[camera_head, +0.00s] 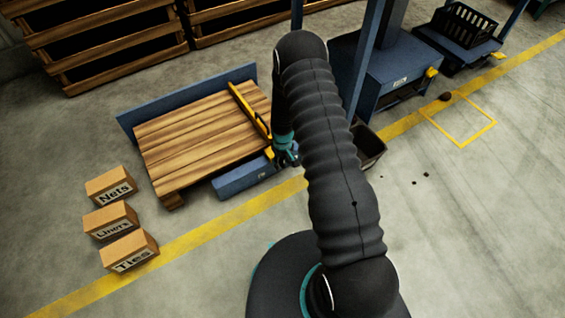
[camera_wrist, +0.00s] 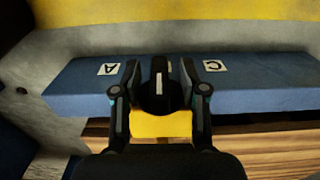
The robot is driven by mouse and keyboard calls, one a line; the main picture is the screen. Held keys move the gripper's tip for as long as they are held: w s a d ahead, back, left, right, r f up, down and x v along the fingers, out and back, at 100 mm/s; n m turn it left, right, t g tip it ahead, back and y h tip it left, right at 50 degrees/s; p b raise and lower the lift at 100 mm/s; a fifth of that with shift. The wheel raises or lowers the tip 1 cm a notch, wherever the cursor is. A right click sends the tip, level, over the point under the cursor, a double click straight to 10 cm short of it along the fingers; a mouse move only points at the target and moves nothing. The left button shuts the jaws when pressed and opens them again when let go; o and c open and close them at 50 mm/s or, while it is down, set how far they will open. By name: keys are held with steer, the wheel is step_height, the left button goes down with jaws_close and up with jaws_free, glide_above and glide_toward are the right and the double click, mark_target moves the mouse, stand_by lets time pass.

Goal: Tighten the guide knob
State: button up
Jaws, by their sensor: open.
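The black guide knob (camera_wrist: 161,97) with a white pointer line shows in the wrist view, standing above a yellow block (camera_wrist: 160,125) of the guide. The pointer line is nearly vertical in the picture. My gripper (camera_wrist: 161,80) is open, with one black finger on each side of the knob; I cannot tell if either touches it. Behind is a blue beam (camera_wrist: 245,92) with label A (camera_wrist: 107,69) at left and label C (camera_wrist: 214,65) at right. In the head view my gripper (camera_head: 287,158) is at the right end of the yellow guide bar (camera_head: 250,108), and the knob is hidden.
The guide lies over a wooden pallet (camera_head: 180,140) with a blue rail (camera_head: 200,97) behind it. Cartons marked Nets (camera_head: 108,185) and Ties (camera_head: 128,250), with another between, stand at left. A dark bin (camera_head: 372,150) and a blue machine (camera_head: 395,75) are at right. The right floor is mostly clear.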

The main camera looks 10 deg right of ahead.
steer(key=shift+f, duration=0.2)
jaws_close()
steer(key=shift+f+y+b, duration=0.1)
steer(key=shift+y+b, duration=0.3)
steer(key=shift+b, duration=0.25)
steer(key=y+b, duration=0.2)
steer(key=b, duration=0.1)
steer(key=g+y+b, duration=0.1)
steer(key=b, duration=0.2)
steer(key=shift+f+y, duration=0.3)
steer(key=shift+y, duration=0.1)
steer(key=y, duration=0.1)
steer(key=g+y+b, duration=0.1)
steer(key=y, duration=0.1)
steer(key=shift+r+g, duration=0.3)
steer(key=g+y, duration=0.1)
steer(key=y, duration=0.4)
steer(key=shift+r, duration=0.1)
steer(key=shift+g, duration=0.3)
